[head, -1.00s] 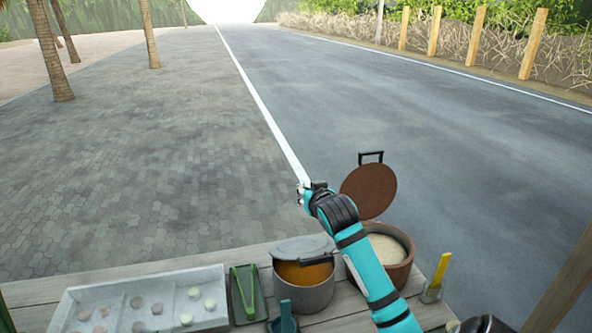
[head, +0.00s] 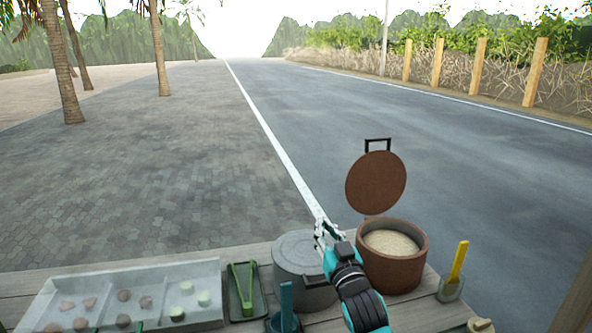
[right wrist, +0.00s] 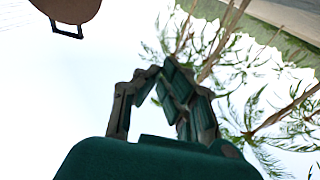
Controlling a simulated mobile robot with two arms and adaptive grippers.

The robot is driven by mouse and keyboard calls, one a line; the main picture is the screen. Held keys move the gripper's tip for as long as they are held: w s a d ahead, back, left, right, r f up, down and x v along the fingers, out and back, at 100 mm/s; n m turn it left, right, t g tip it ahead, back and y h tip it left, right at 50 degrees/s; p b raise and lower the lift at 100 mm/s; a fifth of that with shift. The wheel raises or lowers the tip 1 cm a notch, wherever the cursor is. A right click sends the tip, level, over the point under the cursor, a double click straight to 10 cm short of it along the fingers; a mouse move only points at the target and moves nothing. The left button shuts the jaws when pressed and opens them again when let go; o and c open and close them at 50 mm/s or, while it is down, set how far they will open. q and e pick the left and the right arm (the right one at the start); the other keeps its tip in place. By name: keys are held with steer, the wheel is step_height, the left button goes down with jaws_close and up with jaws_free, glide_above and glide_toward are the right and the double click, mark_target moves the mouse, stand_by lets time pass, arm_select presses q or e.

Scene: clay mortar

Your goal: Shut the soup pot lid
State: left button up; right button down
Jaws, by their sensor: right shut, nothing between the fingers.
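The soup pot (head: 292,292) is a grey metal pot on the wooden counter. Its round grey lid (head: 296,250) lies flat over the top and looks closed, with no orange soup showing. The lid's dark front handle is partly hidden by my right arm. My right gripper (head: 322,228) is shut and empty, just above and beside the right edge of the lid; I cannot tell whether it touches. Its fingers (right wrist: 150,72) also show in the right wrist view, with nothing between them. My left gripper is not in view.
A brown pot (head: 395,272) of pale grain stands right of the soup pot, its brown lid (head: 376,182) raised upright. A cup with a yellow tool (head: 458,262) is farther right. Green tongs (head: 243,288) and a divided tray (head: 210,268) are at left.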

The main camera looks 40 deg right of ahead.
arm_select(q)
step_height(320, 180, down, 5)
steer(key=b, duration=0.4)
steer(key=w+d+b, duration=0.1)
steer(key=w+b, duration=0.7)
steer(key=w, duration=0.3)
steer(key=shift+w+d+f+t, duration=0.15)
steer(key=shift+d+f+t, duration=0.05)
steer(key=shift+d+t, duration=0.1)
arm_select(e)
steer(key=s+a+f+t+h, duration=0.1)
steer(key=s+f, duration=0.3)
steer(key=f, duration=0.9)
steer(key=shift+a+f+t+h, duration=0.35)
steer(key=shift+a+t, duration=0.3)
steer(key=shift+t, duration=0.25)
steer(key=shift+s, duration=0.1)
step_height(320, 180, up, 11)
steer(key=shift+a, duration=0.1)
